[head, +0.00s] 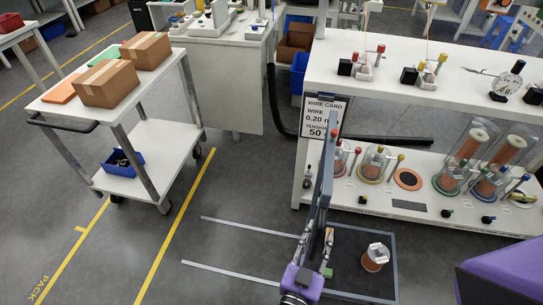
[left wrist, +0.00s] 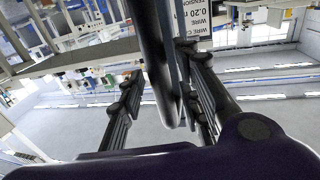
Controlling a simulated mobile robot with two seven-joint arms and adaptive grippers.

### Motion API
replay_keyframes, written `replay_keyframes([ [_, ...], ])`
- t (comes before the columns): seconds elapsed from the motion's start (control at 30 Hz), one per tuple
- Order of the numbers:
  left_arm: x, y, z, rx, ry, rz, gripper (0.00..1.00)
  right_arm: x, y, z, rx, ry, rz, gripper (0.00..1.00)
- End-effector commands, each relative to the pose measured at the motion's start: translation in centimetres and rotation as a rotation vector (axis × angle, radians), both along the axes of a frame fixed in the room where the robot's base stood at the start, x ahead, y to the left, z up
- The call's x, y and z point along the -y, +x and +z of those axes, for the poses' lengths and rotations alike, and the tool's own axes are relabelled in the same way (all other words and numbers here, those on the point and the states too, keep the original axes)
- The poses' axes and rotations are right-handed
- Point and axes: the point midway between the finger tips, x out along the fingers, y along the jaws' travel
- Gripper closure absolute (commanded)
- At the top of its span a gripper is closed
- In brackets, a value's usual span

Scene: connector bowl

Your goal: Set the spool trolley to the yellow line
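The spool trolley is low and dark with a grey-blue rim (head: 396,268). It stands on the floor at lower middle right, below the white bench, with a copper-coloured spool (head: 375,257) on its deck. Its upright grey handle (head: 321,180) rises at the left end. My left gripper (head: 315,240) is at the lower handle. In the left wrist view its two dark fingers (left wrist: 158,75) stand apart on either side of a dark bar, with a gap on the left. My right gripper is out of view. The near yellow line (head: 178,232) lies left of the trolley.
Two pale floor strips (head: 250,228) run from the trolley toward the yellow line, over clear floor. A white cart (head: 165,150) with boxes stands beyond that line. A second yellow line (head: 75,245) marked PACK is farther left. The bench (head: 410,205) with jars is close behind the trolley.

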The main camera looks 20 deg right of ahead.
Motion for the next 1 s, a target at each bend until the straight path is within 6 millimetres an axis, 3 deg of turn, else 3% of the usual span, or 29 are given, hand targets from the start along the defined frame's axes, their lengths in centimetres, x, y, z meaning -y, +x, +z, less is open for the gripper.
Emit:
replay_keyframes([
  [0.37, -0.4, -0.3, 0.0, 0.001, 0.0, 0.002, 0.64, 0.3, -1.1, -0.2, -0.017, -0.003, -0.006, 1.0],
  [0.8, -6.0, -6.7, 0.0, -0.001, 0.001, 0.001, 0.64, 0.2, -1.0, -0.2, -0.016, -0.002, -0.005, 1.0],
  [1.0, -7.6, -8.5, 0.0, 0.001, 0.001, 0.001, 0.64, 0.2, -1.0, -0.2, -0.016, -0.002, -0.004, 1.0],
])
